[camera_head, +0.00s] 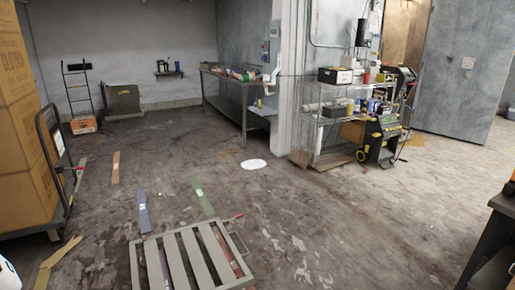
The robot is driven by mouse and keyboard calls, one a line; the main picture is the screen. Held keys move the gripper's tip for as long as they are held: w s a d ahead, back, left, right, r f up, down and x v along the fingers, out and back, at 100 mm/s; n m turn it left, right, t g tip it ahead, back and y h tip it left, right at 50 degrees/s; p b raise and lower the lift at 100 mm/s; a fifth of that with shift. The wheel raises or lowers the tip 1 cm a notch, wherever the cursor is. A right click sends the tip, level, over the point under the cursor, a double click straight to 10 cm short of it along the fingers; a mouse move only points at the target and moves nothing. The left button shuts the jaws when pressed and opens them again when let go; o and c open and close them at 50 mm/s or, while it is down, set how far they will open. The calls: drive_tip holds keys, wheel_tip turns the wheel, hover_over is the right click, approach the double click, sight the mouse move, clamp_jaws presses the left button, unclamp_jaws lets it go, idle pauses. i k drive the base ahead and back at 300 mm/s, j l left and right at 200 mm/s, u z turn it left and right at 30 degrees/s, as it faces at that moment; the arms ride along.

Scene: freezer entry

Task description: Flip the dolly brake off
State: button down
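A low grey slatted platform (190,258), which looks like a dolly, lies on the floor at the bottom centre, cut off by the lower edge. A small red-tipped lever (237,217) sticks out at its far right corner; it may be the brake, but its setting is too small to tell. A wheeled cart (61,214) with a dark upright handle frame stands at the left edge, carrying tall cardboard boxes (22,125). No brake on this cart can be made out clearly.
Coloured floor strips (143,212) and a brown flat piece (60,252) lie nearby. A wire shelf (330,125) and a yellow-black machine (381,140) stand beyond. A dark table (492,240) is at right. The centre-right floor is open.

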sight(240, 215)
drive_tip(key=i, duration=2.8)
drive_tip(key=u, duration=0.35)
